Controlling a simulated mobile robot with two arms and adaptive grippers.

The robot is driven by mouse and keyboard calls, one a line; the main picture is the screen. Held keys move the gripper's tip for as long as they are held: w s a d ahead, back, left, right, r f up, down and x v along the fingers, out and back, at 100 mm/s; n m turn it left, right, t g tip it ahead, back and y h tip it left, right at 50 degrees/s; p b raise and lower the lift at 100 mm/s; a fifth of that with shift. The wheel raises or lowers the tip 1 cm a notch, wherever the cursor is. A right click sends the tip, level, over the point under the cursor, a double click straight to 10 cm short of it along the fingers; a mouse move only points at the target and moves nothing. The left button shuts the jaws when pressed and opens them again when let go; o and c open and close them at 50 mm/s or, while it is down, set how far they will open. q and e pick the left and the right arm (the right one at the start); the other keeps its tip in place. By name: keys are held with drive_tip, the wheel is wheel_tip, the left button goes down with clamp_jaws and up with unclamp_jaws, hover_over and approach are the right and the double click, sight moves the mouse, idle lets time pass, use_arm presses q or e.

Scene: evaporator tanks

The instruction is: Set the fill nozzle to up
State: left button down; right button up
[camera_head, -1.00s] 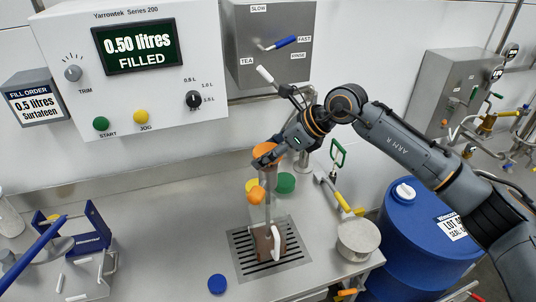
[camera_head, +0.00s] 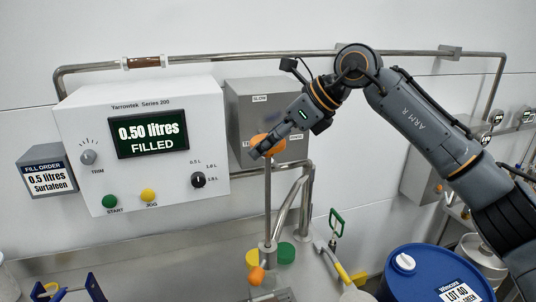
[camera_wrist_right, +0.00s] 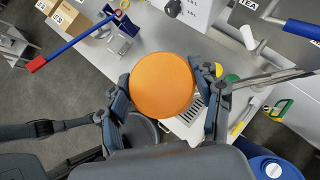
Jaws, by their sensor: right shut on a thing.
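The fill nozzle is a vertical grey rod (camera_head: 268,195) with a round orange knob (camera_head: 268,142) on top. A long stretch of the rod shows between the knob and a grey collar (camera_head: 267,246). A small orange spout end (camera_head: 257,275) shows just below the collar. My right gripper (camera_head: 266,147) is shut on the orange knob, high in front of the grey box. In the right wrist view the knob (camera_wrist_right: 162,85) sits between both fingers. My left gripper is not in view.
The white filler panel (camera_head: 150,180) reads "0.50 litres FILLED". The grey selector box (camera_head: 245,95) is behind my right gripper. A blue drum (camera_head: 430,275) stands at the lower right. Yellow and green caps (camera_head: 285,253) lie behind the nozzle. The drain area is mostly cut off below.

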drive_tip(key=shift+w+r, duration=0.1)
drive_tip(key=shift+r, duration=0.5)
drive_tip(key=o, duration=1.7)
drive_tip(key=shift+f, duration=0.1)
drive_tip(key=shift+f, duration=0.1)
drive_tip(key=v, duration=1.2)
drive_tip(key=shift+d, duration=0.1)
